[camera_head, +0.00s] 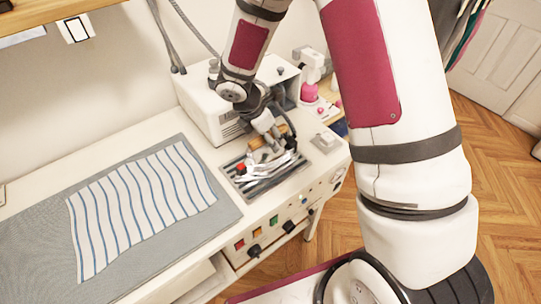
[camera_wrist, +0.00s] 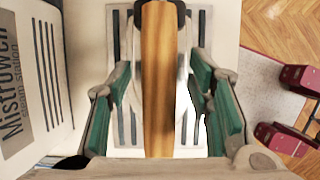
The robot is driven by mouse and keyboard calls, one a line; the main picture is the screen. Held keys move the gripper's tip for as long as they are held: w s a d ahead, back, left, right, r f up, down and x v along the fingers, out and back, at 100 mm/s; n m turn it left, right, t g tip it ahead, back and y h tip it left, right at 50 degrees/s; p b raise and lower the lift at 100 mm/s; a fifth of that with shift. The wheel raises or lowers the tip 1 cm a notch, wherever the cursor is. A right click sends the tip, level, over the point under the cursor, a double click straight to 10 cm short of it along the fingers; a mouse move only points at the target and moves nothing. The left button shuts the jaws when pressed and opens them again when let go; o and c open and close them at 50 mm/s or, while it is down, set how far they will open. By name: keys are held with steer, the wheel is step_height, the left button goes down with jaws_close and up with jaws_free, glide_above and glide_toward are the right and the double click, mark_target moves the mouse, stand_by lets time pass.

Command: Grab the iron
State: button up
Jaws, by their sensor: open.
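The iron (camera_head: 277,169) rests on the slatted metal rest (camera_head: 238,184) at the right part of the ironing table. It has a silver body, and a red part shows at its left. In the wrist view, its wooden handle (camera_wrist: 157,80) runs lengthwise through the middle of the picture. My gripper (camera_head: 270,139) is above the iron and hides part of it in the head view. In the wrist view, the two green-padded fingers of my gripper (camera_wrist: 162,95) stand apart on both sides of the handle, with gaps visible. The gripper is open and holds nothing.
A white steam station box (camera_head: 207,112) stands close behind the iron; its lettered side (camera_wrist: 25,85) fills the wrist view's left. A striped cloth (camera_head: 140,207) lies on the grey mat (camera_head: 222,212) to the left. Knobs (camera_head: 254,250) line the table front. A pink-and-white machine (camera_head: 309,92) stands beyond.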

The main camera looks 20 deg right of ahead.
steer(key=shift+f, duration=0.1)
jaws_close()
steer(key=shift+w, duration=0.1)
stand_by(0.3)
steer(key=shift+w+r, duration=0.1)
steer(key=shift+r, duration=0.4)
steer(key=shift+r+b, duration=0.4)
steer(key=shift+r, duration=1)
steer(key=s+a, duration=0.3)
steer(key=s, duration=0.4)
steer(key=s+a+r+b, duration=0.1)
steer(key=s+a, duration=0.1)
steer(key=s, duration=0.6)
steer(key=shift+a+r, duration=0.15)
steer(key=shift+a, duration=0.25)
